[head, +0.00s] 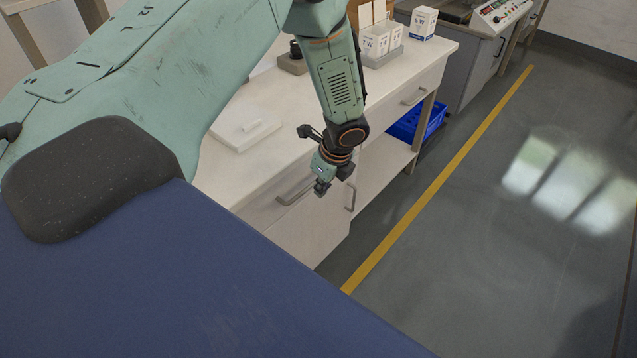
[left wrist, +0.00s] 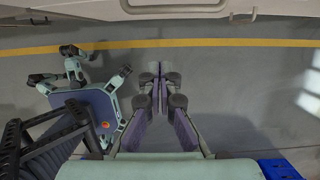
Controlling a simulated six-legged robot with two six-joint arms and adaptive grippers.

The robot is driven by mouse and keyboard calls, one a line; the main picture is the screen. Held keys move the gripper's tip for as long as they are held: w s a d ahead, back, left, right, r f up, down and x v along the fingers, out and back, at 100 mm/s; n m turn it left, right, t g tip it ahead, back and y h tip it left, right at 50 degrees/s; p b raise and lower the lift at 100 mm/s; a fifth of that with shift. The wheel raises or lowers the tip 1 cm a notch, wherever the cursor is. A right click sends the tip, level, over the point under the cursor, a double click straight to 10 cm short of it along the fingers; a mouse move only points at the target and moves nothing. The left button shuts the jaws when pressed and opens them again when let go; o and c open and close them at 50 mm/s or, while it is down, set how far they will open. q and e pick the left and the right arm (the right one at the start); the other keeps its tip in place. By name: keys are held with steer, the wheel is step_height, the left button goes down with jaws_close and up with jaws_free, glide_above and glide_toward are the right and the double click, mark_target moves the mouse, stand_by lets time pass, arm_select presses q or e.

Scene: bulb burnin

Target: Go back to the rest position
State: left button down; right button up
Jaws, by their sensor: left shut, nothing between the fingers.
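My left gripper (head: 322,187) hangs in front of the white workbench (head: 262,148), beside its drawer front, in the head view. In the left wrist view its two fingers (left wrist: 160,84) are together with nothing between them. The floor lies beyond the fingertips. My right gripper is not clearly seen in either view.
White boxes (head: 375,42) stand in a holder at the bench's back, with another box (head: 423,23) to their right. A white plate (head: 243,133) lies on the benchtop. A blue crate (head: 417,122) sits on the low shelf. The floor right of the yellow line (head: 440,180) is clear.

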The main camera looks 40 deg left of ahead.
arm_select(q)
steer(key=s+d+f+n+t+h+b, duration=0.15)
steer(key=s+d+f+n+h, duration=0.3)
steer(key=s+d+n, duration=0.65)
steer(key=s+f+n+g+y+b, duration=0.1)
steer(key=s+n, duration=0.3)
steer(key=s, duration=0.5)
steer(key=s+f+n+b, duration=0.1)
steer(key=s+f+n, duration=0.3)
steer(key=s, duration=0.6)
steer(key=shift+d+g+y, duration=0.2)
steer(key=shift+g+y, duration=0.15)
steer(key=shift+s+n, duration=0.2)
steer(key=shift+n, duration=0.1)
